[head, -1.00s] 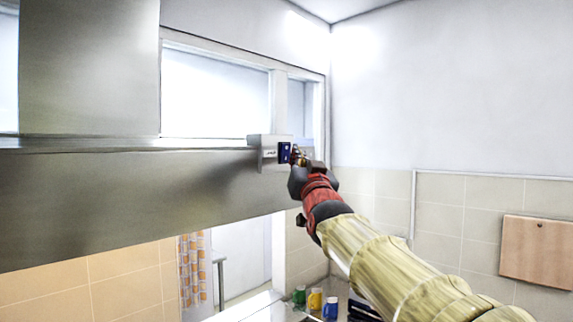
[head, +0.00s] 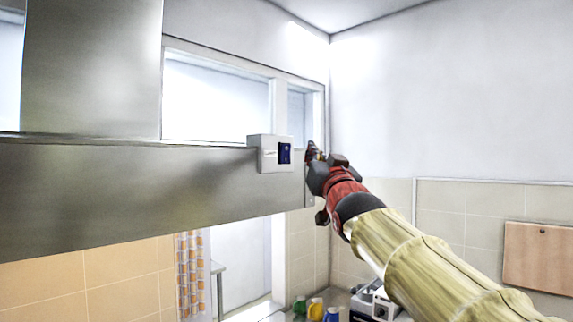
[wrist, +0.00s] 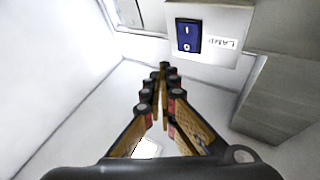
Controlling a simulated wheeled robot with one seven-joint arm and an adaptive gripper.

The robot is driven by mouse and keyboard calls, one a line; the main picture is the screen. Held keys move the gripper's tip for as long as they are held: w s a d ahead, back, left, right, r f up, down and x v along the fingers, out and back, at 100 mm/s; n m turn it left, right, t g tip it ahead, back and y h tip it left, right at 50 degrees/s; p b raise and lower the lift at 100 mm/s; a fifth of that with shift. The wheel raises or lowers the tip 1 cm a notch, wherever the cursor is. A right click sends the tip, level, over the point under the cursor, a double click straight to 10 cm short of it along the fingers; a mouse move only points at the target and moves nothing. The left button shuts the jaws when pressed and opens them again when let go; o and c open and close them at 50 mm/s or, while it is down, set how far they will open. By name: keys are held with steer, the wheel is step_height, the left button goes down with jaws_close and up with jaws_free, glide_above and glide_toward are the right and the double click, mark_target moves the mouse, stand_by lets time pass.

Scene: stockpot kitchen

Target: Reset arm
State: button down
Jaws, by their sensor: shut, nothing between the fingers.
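My gripper (head: 313,150) is raised at the end of my arm, just right of the metal hood's front corner. In the wrist view my gripper (wrist: 163,72) has its fingers together with nothing between them. A lamp switch box (head: 270,153) with a dark blue rocker is fixed to the hood's front edge, left of my gripper and apart from it. The switch box also shows in the wrist view (wrist: 228,22), above the fingertips, with its "LAMP" label and rocker marks visible.
The large metal hood (head: 130,195) fills the left side. A wooden board (head: 541,257) hangs on the tiled right wall. Blue (head: 332,314), yellow (head: 316,308) and green (head: 299,305) mugs stand low on the counter. Space right of the hood is open up to the wall.

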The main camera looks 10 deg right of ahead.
stand_by(0.3)
step_height(320, 180, down, 29)
steer(key=s+d+g+b, duration=0.1)
steer(key=s+g, duration=0.1)
steer(key=g, duration=0.7)
steer(key=s+f+g+b, duration=0.2)
steer(key=s+f+b, duration=0.3)
steer(key=s+f, duration=0.7)
steer(key=s+a+f+n+g+b, duration=0.1)
steer(key=s+f+g+b, duration=0.2)
steer(key=s+f, duration=0.9)
steer(key=s+f+g+b, duration=0.3)
steer(key=s+f+b, duration=0.5)
steer(key=f, duration=1.2)
steer(key=s, duration=0.4)
steer(key=shift+s+a+f+n+b, duration=0.25)
steer(key=shift+a+f+n+b, duration=0.05)
steer(key=shift+a+f, duration=0.1)
